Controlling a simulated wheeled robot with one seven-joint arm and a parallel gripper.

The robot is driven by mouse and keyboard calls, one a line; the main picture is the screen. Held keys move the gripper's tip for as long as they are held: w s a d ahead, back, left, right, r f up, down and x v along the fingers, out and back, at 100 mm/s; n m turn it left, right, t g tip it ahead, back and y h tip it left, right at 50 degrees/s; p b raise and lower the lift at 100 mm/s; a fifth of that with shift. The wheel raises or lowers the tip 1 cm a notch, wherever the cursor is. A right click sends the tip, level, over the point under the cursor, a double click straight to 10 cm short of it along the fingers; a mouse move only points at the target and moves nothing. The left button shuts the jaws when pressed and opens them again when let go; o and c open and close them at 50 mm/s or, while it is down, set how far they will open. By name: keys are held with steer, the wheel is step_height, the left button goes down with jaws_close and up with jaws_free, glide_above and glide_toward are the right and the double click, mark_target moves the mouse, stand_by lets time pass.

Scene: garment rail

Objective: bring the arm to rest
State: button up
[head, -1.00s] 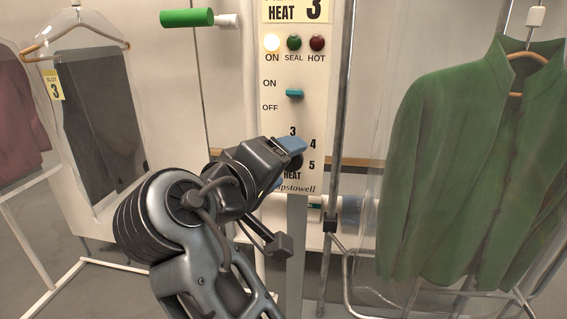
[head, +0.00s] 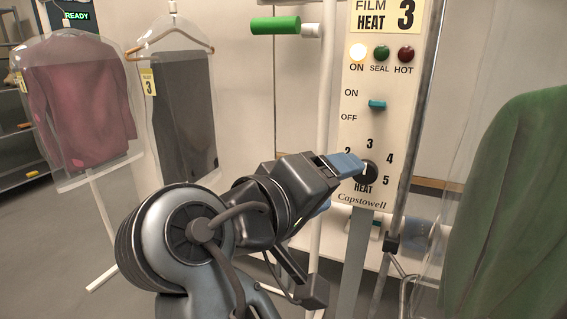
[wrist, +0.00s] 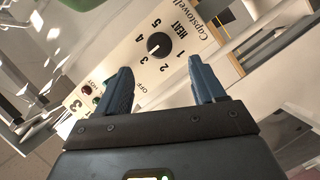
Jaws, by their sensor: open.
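My gripper (head: 343,186) is open and empty, in front of the lower part of the white control panel (head: 352,133). Its blue fingers stand apart in the wrist view (wrist: 160,70), with the black HEAT knob (wrist: 158,44) beyond the gap between them. The fingers appear clear of the knob there. In the head view the knob (head: 367,175) shows just right of the upper fingertip, and its white mark seems to point near 3. My arm is bent and reaches up from the bottom of the head view.
The teal switch (head: 377,105) is by ON, and the ON lamp (head: 358,52) is lit. A bagged green jacket (head: 520,200) hangs close on the right. A bagged dark garment (head: 183,115) and maroon one (head: 82,100) hang left. A green-handled lever (head: 276,25) sticks out above.

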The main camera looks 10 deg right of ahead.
steer(key=s+d+f+n+t+y, duration=0.1)
steer(key=s+d+f+n+y, duration=0.15)
steer(key=f, duration=0.55)
steer(key=s+d+f+n+t+y, duration=0.1)
steer(key=f+n+t+y, duration=0.15)
steer(key=f, duration=0.45)
steer(key=s+d+f+n+t+y, duration=0.1)
steer(key=s+d+f+n+y, duration=0.15)
steer(key=f, duration=0.55)
steer(key=s+f+m+y, duration=0.2)
steer(key=s+y, duration=0.1)
steer(key=s, duration=0.6)
steer(key=s+f+m+y, duration=0.1)
steer(key=s+f+y, duration=0.2)
steer(key=s, duration=0.7)
steer(key=s+d+r+m+t, duration=0.1)
steer(key=s+r+m, duration=0.4)
steer(key=s, duration=0.6)
step_height(320, 180, up, 2)
steer(key=shift+d+r+m, duration=0.15)
steer(key=shift+d+m, duration=0.15)
steer(key=shift+m, duration=0.05)
steer(key=shift+t+h, duration=0.25)
steer(key=shift+c, duration=0.4)
